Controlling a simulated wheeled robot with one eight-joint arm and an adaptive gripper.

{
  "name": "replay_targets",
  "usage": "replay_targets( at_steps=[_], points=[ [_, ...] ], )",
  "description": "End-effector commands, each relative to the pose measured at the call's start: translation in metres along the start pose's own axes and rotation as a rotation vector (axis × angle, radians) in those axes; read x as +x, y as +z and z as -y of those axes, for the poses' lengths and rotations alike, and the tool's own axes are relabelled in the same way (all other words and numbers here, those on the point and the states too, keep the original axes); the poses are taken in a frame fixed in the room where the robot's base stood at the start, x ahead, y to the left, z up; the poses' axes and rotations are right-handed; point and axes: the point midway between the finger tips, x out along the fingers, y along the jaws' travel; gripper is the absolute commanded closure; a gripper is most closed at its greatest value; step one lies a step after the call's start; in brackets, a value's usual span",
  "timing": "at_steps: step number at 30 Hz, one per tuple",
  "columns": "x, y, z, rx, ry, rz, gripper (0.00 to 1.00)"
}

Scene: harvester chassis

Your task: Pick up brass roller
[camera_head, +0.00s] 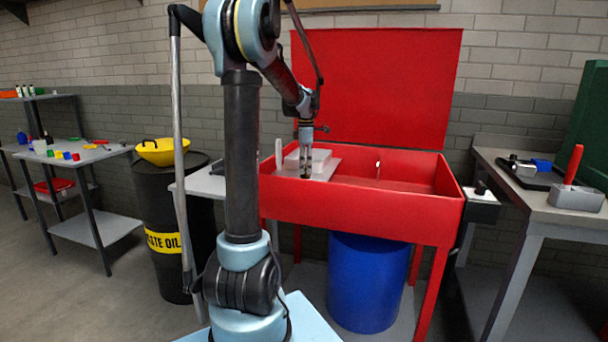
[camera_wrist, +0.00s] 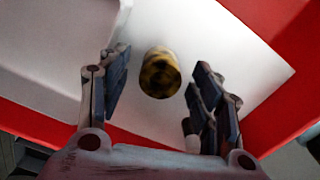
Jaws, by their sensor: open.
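The brass roller (camera_wrist: 160,72) is a short, dark yellow, mottled cylinder in the wrist view. It stands or lies on a pale grey surface, between and a little beyond the fingertips of my gripper (camera_wrist: 158,85). The fingers are spread on either side of it and do not appear to touch it. In the head view my gripper (camera_head: 306,172) points down over the grey shelf (camera_head: 322,168) at the left of the red sink basin. The roller cannot be made out in the head view.
A light grey box (camera_head: 318,157) sits on the shelf close to my gripper. The red basin (camera_head: 350,207) has a raised lid (camera_head: 385,85) behind. A grey bench (camera_head: 535,205) stands at right; a black waste oil drum (camera_head: 160,205) with a yellow pan (camera_head: 162,152) stands at left.

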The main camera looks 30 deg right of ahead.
Motion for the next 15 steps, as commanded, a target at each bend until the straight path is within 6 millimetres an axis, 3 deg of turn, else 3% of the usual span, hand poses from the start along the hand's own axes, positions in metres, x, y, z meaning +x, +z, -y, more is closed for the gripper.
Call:
replay_targets(
  at_steps=[11,15],
  points=[
    [0.0093,-0.0002,0.0001,0.0,0.0,0.0,0.44],
    [0.0092,0.0,0.0,0.001,0.0,0.0,0.75]
  ],
)
